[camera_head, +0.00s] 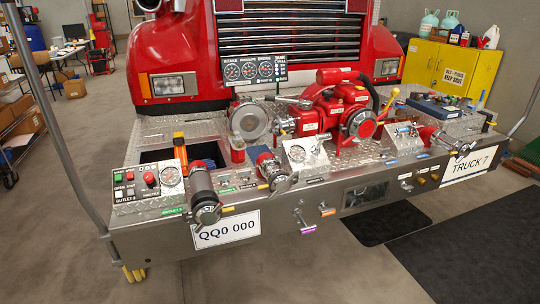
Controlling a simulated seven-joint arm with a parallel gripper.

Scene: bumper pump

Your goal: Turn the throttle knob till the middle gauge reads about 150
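The gauge panel (253,69) stands above the bumper deck, in front of the truck grille. It carries three round dials side by side. The middle gauge (248,69) has a dark face; its needle and numbers are too small to read. A red knob (150,178) sits on the left control box (128,189), beside a small white-faced gauge and green and red buttons. My gripper is not in this view.
The red pump (330,107) and several capped outlets crowd the metal bumper deck (355,163). Grey upright poles rise at the left (47,112) and right. A yellow cabinet (452,67) stands behind at right. Dark mats (470,250) lie on the floor in front.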

